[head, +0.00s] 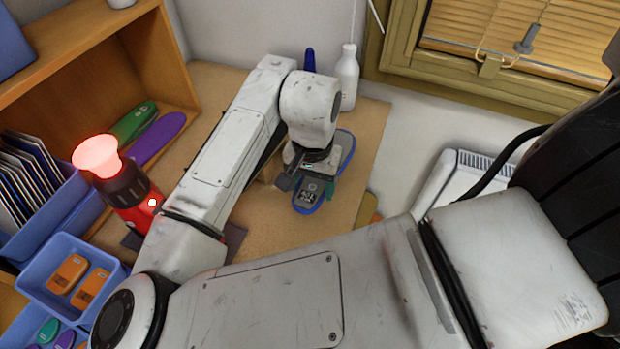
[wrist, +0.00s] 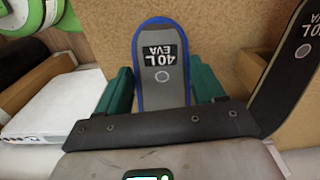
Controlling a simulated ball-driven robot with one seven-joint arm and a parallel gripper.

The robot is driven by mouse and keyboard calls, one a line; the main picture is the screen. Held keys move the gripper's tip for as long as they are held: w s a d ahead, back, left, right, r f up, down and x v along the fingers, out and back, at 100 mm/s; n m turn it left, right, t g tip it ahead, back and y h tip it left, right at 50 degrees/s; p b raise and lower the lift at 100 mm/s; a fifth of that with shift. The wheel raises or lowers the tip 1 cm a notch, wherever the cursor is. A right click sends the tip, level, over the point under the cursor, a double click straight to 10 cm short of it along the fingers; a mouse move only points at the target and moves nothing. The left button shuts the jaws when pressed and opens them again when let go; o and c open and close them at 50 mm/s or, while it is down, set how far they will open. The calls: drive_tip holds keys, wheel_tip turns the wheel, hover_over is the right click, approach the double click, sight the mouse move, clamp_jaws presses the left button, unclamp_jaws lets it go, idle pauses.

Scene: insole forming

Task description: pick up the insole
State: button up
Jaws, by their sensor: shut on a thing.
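The insole (head: 306,206) has a blue edge, a grey top and a black label. It is on or just above the tan worktop under my gripper (head: 310,183) in the head view. In the wrist view the insole (wrist: 163,93) points away from me, its label reading "40L EVA". My gripper's two green fingers (wrist: 163,88) stand on either side of it, shut on it. My wrist hides the insole's middle in the head view. I cannot tell whether it is clear of the worktop.
A second, dark insole marked 40L (wrist: 290,72) lies close on the right in the wrist view. A white bottle (head: 346,78) stands behind my wrist. A red lamp (head: 127,190), a blue bin (head: 48,268) and green and purple insoles (head: 157,138) are at left.

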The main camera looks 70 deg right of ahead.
drive_tip(key=r+p, duration=0.1)
drive_tip(key=s+a+r+p, duration=0.1)
drive_tip(key=r, duration=0.1)
drive_tip(key=s+a+r+p, duration=0.1)
drive_tip(key=r, duration=0.1)
drive_tip(key=shift+s+a, duration=0.15)
drive_tip(key=shift+s, duration=0.05)
drive_tip(key=s+a+r+p, duration=0.1)
drive_tip(key=s+a+r, duration=0.2)
drive_tip(key=s+a, duration=0.3)
drive_tip(key=shift+s+a+r, duration=0.3)
drive_tip(key=shift+s+r, duration=0.05)
drive_tip(key=shift+s, duration=0.2)
